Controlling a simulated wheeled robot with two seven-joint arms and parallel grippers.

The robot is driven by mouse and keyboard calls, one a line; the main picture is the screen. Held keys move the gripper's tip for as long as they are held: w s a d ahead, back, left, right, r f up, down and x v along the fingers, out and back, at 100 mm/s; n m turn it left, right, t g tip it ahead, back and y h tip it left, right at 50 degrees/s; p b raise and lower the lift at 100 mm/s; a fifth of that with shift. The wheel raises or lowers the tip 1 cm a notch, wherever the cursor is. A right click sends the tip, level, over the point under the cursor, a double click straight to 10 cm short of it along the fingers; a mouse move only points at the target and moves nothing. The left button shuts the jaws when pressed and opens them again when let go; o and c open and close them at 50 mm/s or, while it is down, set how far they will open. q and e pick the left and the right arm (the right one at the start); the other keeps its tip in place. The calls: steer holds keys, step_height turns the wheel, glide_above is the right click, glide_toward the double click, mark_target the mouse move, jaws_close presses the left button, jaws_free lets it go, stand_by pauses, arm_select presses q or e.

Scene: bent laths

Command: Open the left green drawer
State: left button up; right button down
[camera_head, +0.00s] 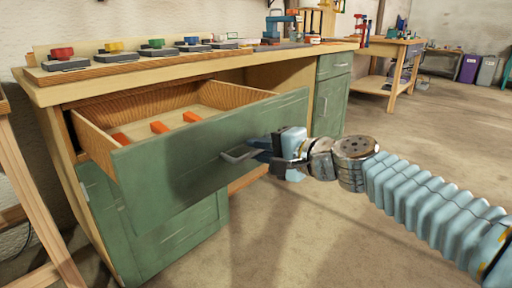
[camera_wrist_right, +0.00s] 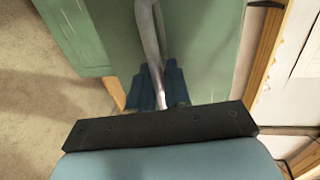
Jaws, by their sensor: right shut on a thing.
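The left green drawer (camera_head: 190,158) is pulled well out of the wooden workbench (camera_head: 70,92) in the head view. Its wooden inside shows, with several orange pieces (camera_head: 160,127) in it. My right gripper (camera_head: 254,150) is at the front of the drawer, shut on its grey metal handle (camera_head: 236,155). In the right wrist view the handle (camera_wrist_right: 148,40) runs between the dark fingers of the right gripper (camera_wrist_right: 157,88), against the green front. My left gripper is not in view.
On the bench top stand several dark blocks with coloured knobs (camera_head: 122,57) and a blue tool (camera_head: 284,22). A green cupboard door (camera_head: 180,235) is below the drawer. The concrete floor (camera_head: 330,235) in front is clear.

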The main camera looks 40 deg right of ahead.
steer(key=c, duration=1.2)
jaws_free()
steer(key=shift+c, duration=0.2)
steer(key=p+v, duration=0.2)
steer(key=v, duration=1.1)
steer(key=shift+s, duration=0.35)
steer(key=shift+d, duration=0.15)
